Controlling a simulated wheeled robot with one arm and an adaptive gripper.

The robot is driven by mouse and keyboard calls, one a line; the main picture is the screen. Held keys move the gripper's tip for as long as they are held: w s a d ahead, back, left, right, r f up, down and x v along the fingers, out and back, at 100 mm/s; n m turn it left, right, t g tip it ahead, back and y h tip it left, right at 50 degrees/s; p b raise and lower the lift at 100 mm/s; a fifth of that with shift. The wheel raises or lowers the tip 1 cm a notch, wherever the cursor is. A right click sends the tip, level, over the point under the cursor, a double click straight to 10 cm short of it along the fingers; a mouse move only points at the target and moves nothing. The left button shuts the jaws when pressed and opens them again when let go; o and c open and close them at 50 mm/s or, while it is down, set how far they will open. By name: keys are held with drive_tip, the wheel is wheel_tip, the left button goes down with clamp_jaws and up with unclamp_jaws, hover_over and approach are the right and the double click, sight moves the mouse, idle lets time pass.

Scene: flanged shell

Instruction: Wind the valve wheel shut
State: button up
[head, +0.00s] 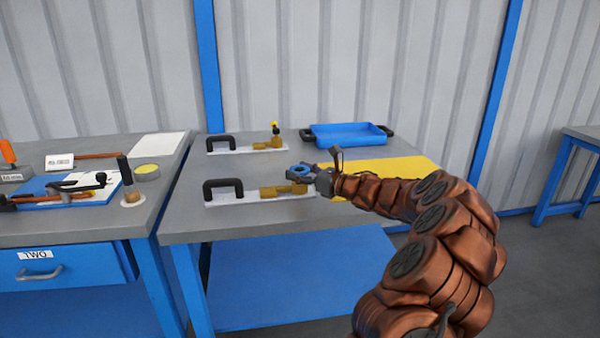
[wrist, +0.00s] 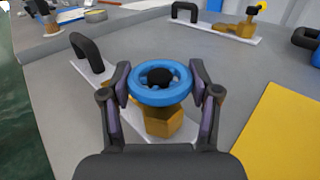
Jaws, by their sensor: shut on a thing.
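The blue valve wheel (wrist: 137,94) sits on top of a brass valve body (wrist: 164,121) with a dark hub at its centre. The valve is fixed to a white plate that has a black handle (head: 223,189) at its left end. My gripper (wrist: 160,88) is shut on the wheel, with one finger against each side of the rim. In the head view the wheel (head: 301,171) shows at the tip of my gripper, above the brass body (head: 283,191). Part of the plate is hidden behind my gripper.
A second valve (head: 268,143) with a yellow top stands behind on its own white plate. A blue tray (head: 347,134) lies at the back right, and a yellow mat (head: 395,169) lies right of the wheel. A side bench (head: 60,228) with tools is at left.

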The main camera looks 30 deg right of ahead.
drive_tip(key=shift+c, duration=1.3)
drive_tip(key=shift+f+b, duration=0.25)
drive_tip(key=shift+b, duration=0.95)
